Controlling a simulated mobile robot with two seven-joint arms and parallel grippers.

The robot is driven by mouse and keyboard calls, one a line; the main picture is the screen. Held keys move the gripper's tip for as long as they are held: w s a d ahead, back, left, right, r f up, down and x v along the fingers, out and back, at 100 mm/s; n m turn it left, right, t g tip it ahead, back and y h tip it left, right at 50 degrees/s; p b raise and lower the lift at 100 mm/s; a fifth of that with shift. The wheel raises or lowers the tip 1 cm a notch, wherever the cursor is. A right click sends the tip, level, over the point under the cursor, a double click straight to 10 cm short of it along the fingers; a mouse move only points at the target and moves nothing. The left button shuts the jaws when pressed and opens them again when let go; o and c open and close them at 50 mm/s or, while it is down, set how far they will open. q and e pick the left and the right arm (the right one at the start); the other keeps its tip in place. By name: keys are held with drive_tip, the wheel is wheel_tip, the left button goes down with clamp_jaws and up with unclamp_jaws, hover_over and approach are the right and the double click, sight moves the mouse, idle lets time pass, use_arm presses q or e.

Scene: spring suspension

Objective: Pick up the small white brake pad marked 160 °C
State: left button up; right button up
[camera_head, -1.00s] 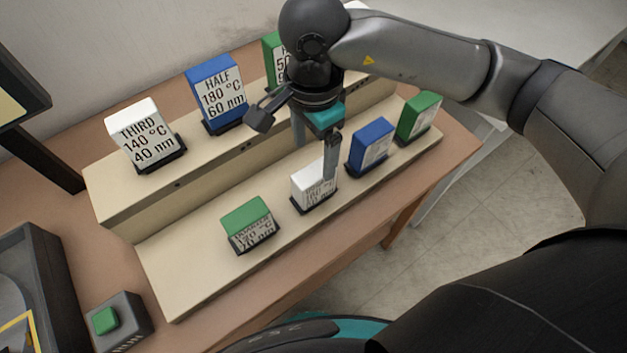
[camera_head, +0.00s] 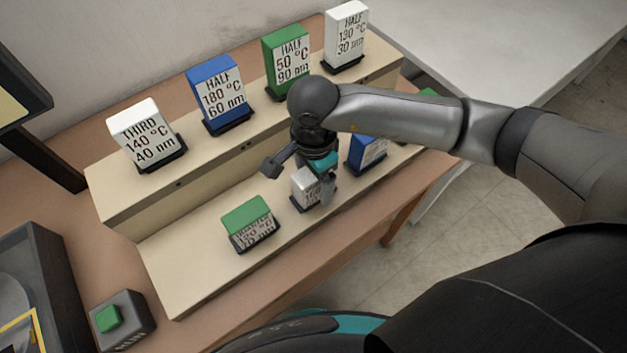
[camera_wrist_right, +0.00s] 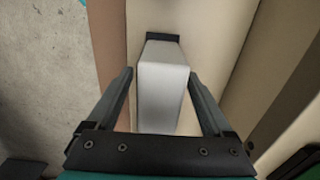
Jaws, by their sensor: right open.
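The small white brake pad (camera_head: 303,190) stands in a dark holder on the front, lower step of the rack. Its printed label is partly covered by a finger of my right gripper, and I read only part of it. My right gripper (camera_head: 307,177) is over the pad from above, with its jaws open. My left gripper is not in view.
A green pad (camera_head: 247,214) stands left of the white one; a blue pad (camera_head: 366,154) stands close on its right. Taller pads, including a white one (camera_head: 138,128) and a blue one (camera_head: 216,88), line the rear step. A box with a green button (camera_head: 107,318) sits front left.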

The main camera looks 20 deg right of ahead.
drive_tip(key=shift+c, duration=0.2)
clamp_jaws()
idle(0.4)
